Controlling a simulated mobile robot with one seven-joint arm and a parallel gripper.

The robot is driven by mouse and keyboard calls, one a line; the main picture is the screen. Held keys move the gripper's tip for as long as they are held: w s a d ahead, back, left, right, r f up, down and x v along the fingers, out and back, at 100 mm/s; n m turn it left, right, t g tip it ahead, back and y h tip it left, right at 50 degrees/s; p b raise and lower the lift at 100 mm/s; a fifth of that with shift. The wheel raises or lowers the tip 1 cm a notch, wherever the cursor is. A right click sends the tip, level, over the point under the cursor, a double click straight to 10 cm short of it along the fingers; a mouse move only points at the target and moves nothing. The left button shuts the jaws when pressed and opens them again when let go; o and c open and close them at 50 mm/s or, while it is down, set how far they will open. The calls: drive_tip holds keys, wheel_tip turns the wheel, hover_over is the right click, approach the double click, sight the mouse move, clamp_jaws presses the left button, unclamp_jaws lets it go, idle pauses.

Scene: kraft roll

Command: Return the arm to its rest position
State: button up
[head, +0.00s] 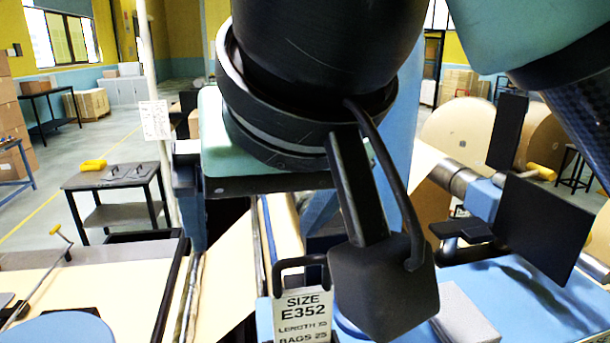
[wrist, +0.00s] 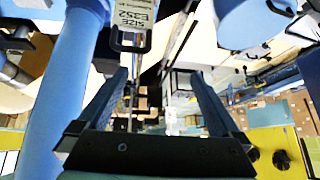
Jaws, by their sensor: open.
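My gripper (wrist: 160,76) shows in the wrist view with its two dark blue fingers spread wide apart. Nothing is between the fingertips, and the gripper is empty. In the head view my black arm fills the top middle, and I cannot make out the fingers there. A white size card reading E352 (head: 303,315) stands just left of the black box on my arm in the head view. The card also shows upside down at the top of the wrist view (wrist: 133,30), beyond the fingers.
Large kraft rolls (head: 458,130) stand at the right behind a blue machine bed (head: 520,295). A dark side table (head: 115,183) holds a yellow object (head: 93,165) at the left. A pale work surface (head: 105,290) lies front left. Open floor (head: 40,205) shows at far left.

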drive_tip(key=w+a+r+n+t+y+b, duration=0.3)
drive_tip(key=w+a+r+t+y+b, duration=0.1)
drive_tip(key=a+t+y+b, duration=0.4)
drive_tip(key=s+d+f+m+t+h+b, duration=0.4)
drive_tip(key=s+d+m+t+h+b, duration=0.2)
drive_tip(key=d+t+h, duration=0.5)
drive_tip(key=shift+d+f+m+t+b, duration=0.2)
drive_tip(key=shift+m+t+b, duration=0.1)
drive_tip(key=shift+t, duration=0.6)
